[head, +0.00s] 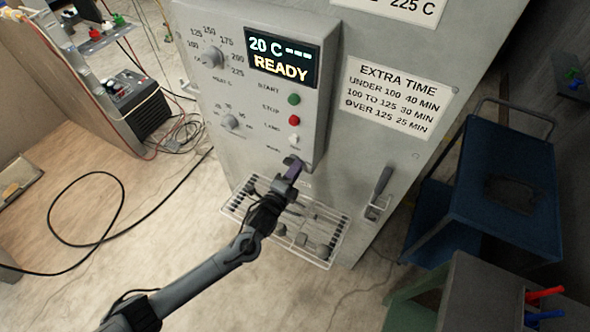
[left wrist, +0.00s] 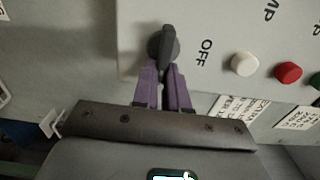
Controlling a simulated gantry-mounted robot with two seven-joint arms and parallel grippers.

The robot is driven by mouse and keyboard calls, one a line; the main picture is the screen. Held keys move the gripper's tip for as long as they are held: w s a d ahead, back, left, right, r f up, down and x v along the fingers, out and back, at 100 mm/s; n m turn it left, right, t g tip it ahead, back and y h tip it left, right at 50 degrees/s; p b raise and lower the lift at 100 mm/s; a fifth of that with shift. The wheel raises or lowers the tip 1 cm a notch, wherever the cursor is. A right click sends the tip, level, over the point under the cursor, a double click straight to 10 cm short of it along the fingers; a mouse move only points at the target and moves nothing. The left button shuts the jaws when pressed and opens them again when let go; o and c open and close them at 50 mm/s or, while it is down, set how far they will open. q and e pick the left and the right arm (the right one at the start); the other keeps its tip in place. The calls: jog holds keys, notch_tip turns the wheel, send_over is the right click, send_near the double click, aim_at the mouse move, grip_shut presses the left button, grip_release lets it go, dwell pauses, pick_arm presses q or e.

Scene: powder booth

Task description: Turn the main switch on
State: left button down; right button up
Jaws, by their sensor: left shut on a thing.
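The main switch (head: 291,162) is a dark rotary knob low on the grey control panel, mostly hidden by my gripper in the head view. In the left wrist view the switch (left wrist: 169,42) shows a round base and a narrow handle lying up and down the picture, with the word OFF to its right. My left gripper (head: 293,173) is at the switch. Its purple fingers (left wrist: 164,80) are shut on the handle from both sides. The panel display (head: 282,58) is lit and reads 20 C and READY. My right gripper is not in view.
Green start (head: 294,99), red stop (head: 294,120) and white lamp (head: 294,139) buttons sit above the switch. A wire rack (head: 330,218) lies below the panel. A lever handle (head: 380,186) is to the right, and a blue cart (head: 500,180) stands beyond it.

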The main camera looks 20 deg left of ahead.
pick_arm(q)
jog(key=c, duration=1.2)
grip_release()
jog(key=shift+o, duration=0.2)
jog(key=shift+s, duration=0.1)
jog(key=s+a, duration=0.1)
jog(key=s, duration=0.9)
jog(key=shift+s+a+b, duration=0.25)
jog(key=shift+a+b, duration=0.05)
jog(key=shift+a, duration=0.1)
